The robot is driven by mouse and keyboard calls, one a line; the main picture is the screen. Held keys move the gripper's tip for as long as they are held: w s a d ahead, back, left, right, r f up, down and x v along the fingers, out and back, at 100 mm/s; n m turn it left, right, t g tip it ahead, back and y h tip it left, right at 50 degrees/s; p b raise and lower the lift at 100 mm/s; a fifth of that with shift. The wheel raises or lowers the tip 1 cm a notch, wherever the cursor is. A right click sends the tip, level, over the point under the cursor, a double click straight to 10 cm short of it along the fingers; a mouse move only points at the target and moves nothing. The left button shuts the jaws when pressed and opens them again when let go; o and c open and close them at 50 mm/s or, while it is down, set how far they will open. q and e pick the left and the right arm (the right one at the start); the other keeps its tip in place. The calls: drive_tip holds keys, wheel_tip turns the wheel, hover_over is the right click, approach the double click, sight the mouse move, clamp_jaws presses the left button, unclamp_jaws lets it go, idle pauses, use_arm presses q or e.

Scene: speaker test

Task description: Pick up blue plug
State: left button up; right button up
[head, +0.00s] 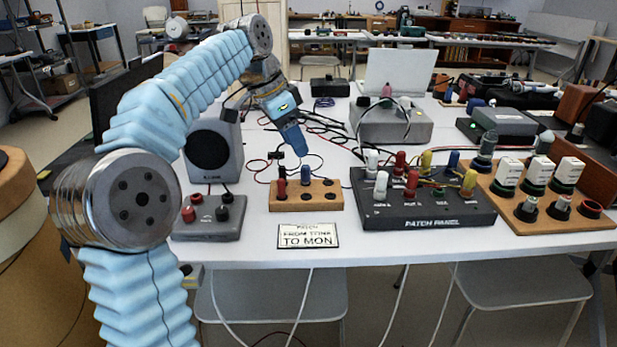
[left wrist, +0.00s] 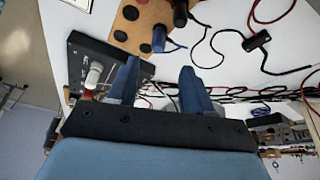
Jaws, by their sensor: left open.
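A blue plug (head: 305,174) stands upright in a hole of the wooden block (head: 318,198), to the right of a red plug (head: 282,184). My left gripper (head: 297,147) points down, above and behind the block in the head view, apart from the plug. In the left wrist view the gripper (left wrist: 160,65) is open with nothing between its blue fingers. The blue plug (left wrist: 159,38) lies just beyond the fingertips, with the red plug (left wrist: 180,12) close by. Another blue plug (head: 453,160) stands on the patch panel (head: 428,218). My right gripper is not in view.
The patch panel with several coloured plugs stands right of the block. A speaker (head: 213,152) and a small grey box (head: 207,231) stand left. A label card (head: 308,236) lies in front. Loose cables (head: 318,130) lie behind; a grey device (head: 390,124) stands behind the panel.

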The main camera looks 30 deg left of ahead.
sight(304, 166)
use_arm(q)
drive_tip(key=x, duration=0.3)
drive_tip(key=shift+f, duration=0.1)
drive_tip(key=x, duration=0.1)
drive_tip(key=b+x, duration=0.1)
drive_tip(key=x, duration=0.3)
drive_tip(key=shift+s+f, duration=0.1)
drive_tip(key=shift+s, duration=0.2)
clamp_jaws()
